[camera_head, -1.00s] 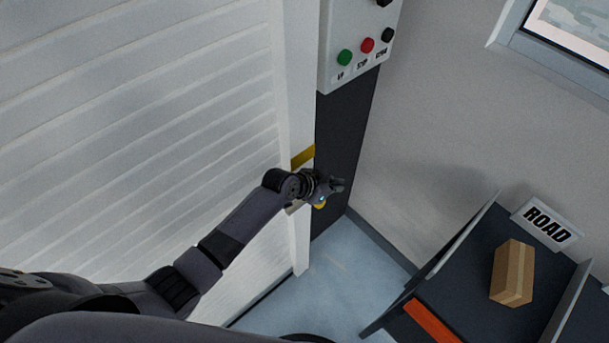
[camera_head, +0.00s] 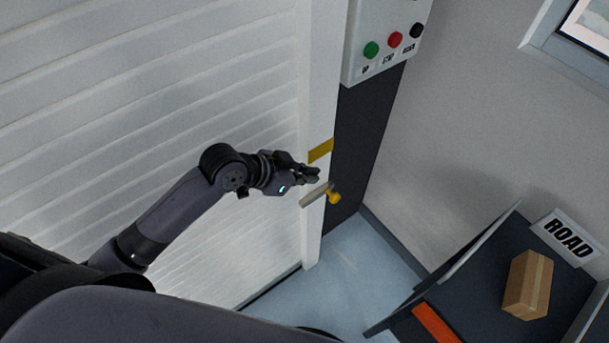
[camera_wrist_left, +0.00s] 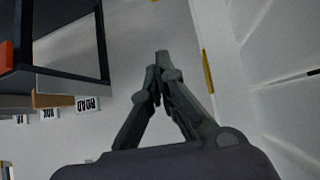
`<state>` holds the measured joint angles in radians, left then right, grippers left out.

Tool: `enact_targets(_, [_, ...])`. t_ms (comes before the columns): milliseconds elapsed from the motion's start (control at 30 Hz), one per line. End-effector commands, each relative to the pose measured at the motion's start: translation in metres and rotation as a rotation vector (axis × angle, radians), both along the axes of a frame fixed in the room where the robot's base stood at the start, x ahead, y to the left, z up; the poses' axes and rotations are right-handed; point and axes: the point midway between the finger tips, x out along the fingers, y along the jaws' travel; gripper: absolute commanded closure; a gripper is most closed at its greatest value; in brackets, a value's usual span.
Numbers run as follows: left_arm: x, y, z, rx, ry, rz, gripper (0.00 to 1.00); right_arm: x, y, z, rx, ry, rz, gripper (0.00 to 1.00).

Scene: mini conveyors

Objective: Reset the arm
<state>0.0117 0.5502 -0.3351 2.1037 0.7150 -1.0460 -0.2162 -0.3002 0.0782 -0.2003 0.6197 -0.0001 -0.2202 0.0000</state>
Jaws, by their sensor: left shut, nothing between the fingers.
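My left gripper (camera_head: 312,174) is shut and empty in front of the white shutter door (camera_head: 130,110), close to the door's right edge post. Its shut fingertips (camera_wrist_left: 160,60) also show in the left wrist view, with nothing between them. Just below and right of the gripper, a grey bar (camera_head: 315,195) with a yellow end (camera_head: 334,198) sits on the edge post. The gripper looks apart from it. My right gripper is not in view.
A control box (camera_head: 385,40) with green, red and black buttons is on the wall at the top. A dark conveyor (camera_head: 470,290) stands at lower right, bearing a brown box (camera_head: 527,285) by a ROAD sign (camera_head: 568,237). Blue floor (camera_head: 360,265) between is clear.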

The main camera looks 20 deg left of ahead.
Motion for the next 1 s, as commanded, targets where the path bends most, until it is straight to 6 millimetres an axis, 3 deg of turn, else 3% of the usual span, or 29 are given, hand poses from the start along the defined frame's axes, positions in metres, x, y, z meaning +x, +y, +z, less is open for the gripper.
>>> enact_targets(200, [-0.007,0.006,0.009,0.000,0.000,-0.001,1.00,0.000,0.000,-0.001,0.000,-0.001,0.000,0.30])
enact_targets(767, [-0.009,0.006,0.008,0.001,0.003,0.001,1.00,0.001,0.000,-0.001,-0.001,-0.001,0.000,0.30])
enact_targets(867, [-0.022,0.003,-0.001,0.011,0.030,0.021,1.00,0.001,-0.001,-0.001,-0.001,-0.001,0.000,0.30])
enact_targets(1000, [-0.063,0.006,-0.025,0.057,0.122,0.115,1.00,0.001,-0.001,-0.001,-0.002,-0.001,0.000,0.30])
